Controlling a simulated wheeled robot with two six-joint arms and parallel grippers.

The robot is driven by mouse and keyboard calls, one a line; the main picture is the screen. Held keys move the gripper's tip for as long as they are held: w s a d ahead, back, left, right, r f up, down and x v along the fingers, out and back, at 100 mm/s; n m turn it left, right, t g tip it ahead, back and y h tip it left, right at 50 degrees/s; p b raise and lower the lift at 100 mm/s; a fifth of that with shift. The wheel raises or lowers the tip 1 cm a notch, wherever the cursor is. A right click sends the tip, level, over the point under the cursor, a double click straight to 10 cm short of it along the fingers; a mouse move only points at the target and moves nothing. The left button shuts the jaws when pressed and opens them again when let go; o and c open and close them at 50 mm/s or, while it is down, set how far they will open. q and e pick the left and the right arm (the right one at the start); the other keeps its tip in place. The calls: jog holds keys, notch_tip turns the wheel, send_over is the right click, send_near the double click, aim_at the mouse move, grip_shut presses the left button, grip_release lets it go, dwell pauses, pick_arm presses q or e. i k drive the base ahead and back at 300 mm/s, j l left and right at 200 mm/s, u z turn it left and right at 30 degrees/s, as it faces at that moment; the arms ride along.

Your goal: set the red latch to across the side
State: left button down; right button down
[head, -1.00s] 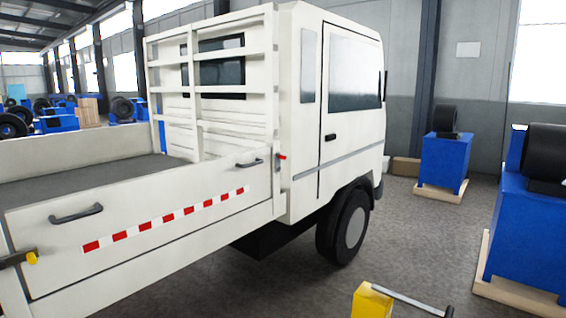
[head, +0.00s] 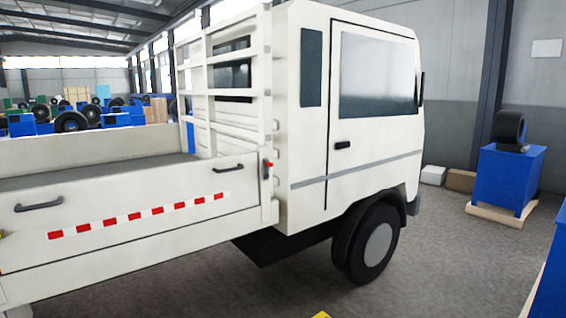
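The red latch (head: 268,164) is a small red-tipped lever on the post at the front end of the white truck's side panel (head: 130,240), just behind the cab (head: 350,110). It is small in the head view, and its exact angle is hard to tell. The side panel stands up and has a dark handle (head: 38,204) at the left and another (head: 222,168) near the latch. Neither of my grippers is in view.
A blue machine (head: 508,178) on a wooden pallet stands at the right, with another blue one at the right edge. Cardboard boxes (head: 460,180) lie by the wall. A yellow thing (head: 321,315) just shows at the bottom edge. The grey floor beside the truck is clear.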

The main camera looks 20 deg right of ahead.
aim_at(266, 164)
jog(key=l+u, duration=0.2)
jog(key=l, duration=0.45)
jog(key=l+u, duration=0.15)
jog(key=l, duration=0.5)
jog(key=l+u, duration=0.2)
jog(key=l, duration=0.4)
jog(key=k+l+u, duration=0.2)
jog(key=l, duration=0.4)
jog(key=i+l+u, duration=0.15)
jog(key=l, duration=0.25)
jog(key=i+l+u, duration=0.15)
jog(key=l, duration=0.25)
jog(key=i+l+u, duration=0.1)
jog(key=l, duration=0.35)
jog(key=i+l+u, duration=0.15)
jog(key=l, duration=0.3)
jog(key=i+l, duration=0.3)
jog(key=l+u, duration=0.05)
